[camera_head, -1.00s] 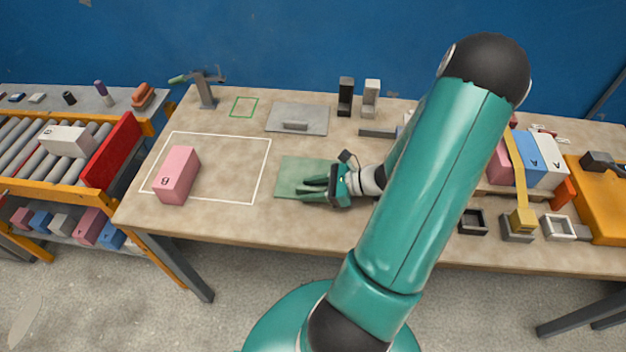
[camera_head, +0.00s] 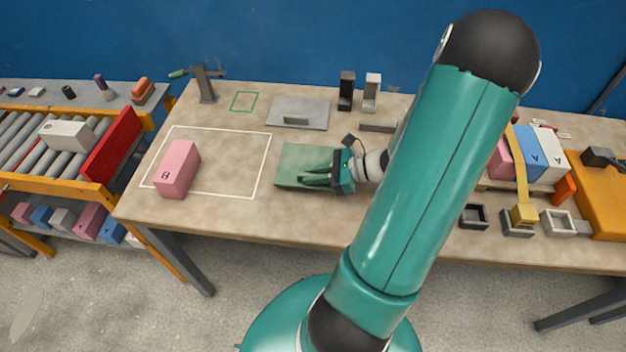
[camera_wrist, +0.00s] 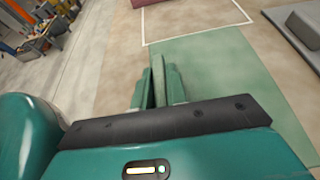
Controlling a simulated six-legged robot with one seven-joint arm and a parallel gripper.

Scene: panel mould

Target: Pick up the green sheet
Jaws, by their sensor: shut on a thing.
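The green sheet (camera_head: 300,155) is a flat, pale green panel at the middle of the bench. It also shows in the wrist view (camera_wrist: 225,70), reaching right from my fingers. My gripper (camera_head: 308,178) is at its near side, with fingers pointing left in the head view. In the wrist view, the fingers (camera_wrist: 158,85) are shut on a narrow upright green part of the sheet. The sheet appears slightly above the bench; the exact gap cannot be told. My gripper hides its right near corner.
A white outlined area (camera_head: 225,132) with a pink box (camera_head: 178,168) is left of the sheet. A grey plate with a handle (camera_head: 298,112) lies behind it. Black and white upright blocks stand at the back. Boxes and small frames crowd the right side.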

